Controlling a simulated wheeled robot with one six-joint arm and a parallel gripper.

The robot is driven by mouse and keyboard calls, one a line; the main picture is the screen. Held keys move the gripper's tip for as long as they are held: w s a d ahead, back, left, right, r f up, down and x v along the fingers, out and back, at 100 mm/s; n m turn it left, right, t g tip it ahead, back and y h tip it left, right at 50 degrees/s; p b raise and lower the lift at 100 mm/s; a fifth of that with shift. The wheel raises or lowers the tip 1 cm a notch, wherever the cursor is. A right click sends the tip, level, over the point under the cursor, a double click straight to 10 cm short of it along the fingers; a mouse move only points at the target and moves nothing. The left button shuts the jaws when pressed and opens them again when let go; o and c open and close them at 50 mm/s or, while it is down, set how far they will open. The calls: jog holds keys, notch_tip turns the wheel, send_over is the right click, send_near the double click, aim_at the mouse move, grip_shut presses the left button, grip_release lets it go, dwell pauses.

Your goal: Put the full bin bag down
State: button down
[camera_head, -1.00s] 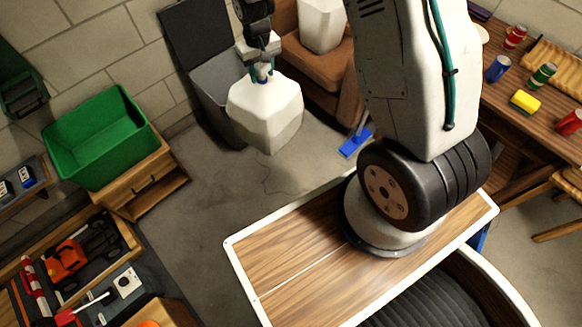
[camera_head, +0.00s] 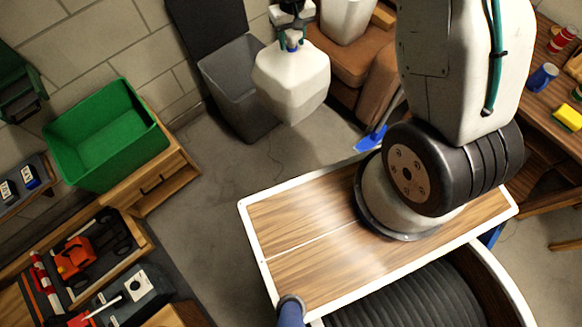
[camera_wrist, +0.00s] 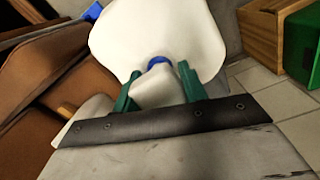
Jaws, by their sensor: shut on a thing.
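The full bin bag (camera_head: 291,84) is white and bulky, with a blue tie at its neck. It hangs upright from my gripper (camera_head: 291,40), in front of and to the right of an open grey bin. My gripper is shut on the neck of the bag. In the wrist view the green fingers of my gripper (camera_wrist: 160,88) stand on both sides of the neck, and the bag's white body (camera_wrist: 165,30) spreads beyond them. The bag's underside appears clear of the floor in the head view.
The open grey bin (camera_head: 225,75) stands against the wall with its dark lid up. A brown armchair (camera_head: 352,58) holding a white container (camera_head: 343,18) is at right. A green crate (camera_head: 105,145) sits on a wooden cabinet at left. A blue dustpan (camera_head: 370,138) lies near bare floor (camera_head: 235,155).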

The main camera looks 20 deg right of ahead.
jog(key=f, duration=0.1)
jog(key=a+f, duration=0.1)
jog(key=f, duration=0.1)
jog(key=shift+w+a+f, duration=0.25)
jog(key=shift+a, duration=0.05)
jog(key=s+a+f, duration=0.1)
jog(key=s+f, duration=0.1)
jog(key=f, duration=0.5)
jog(key=s+a+f, duration=0.2)
jog(key=s+f, duration=0.1)
jog(key=f, duration=0.5)
jog(key=s+a+f, duration=0.2)
jog(key=f, duration=0.5)
jog(key=shift+s+a+f, duration=0.15)
jog(key=shift+s+f, duration=0.05)
jog(key=shift+s, duration=0.05)
jog(key=s+f, duration=1.8)
jog(key=w+d+f, duration=0.2)
jog(key=w, duration=0.5)
jog(key=w+d+f, duration=0.1)
jog(key=w+f, duration=0.2)
jog(key=w, duration=0.5)
jog(key=shift+w+d+m, duration=0.15)
jog(key=shift+d+m, duration=0.25)
jog(key=shift+f, duration=0.2)
jog(key=c, duration=0.8)
grip_release()
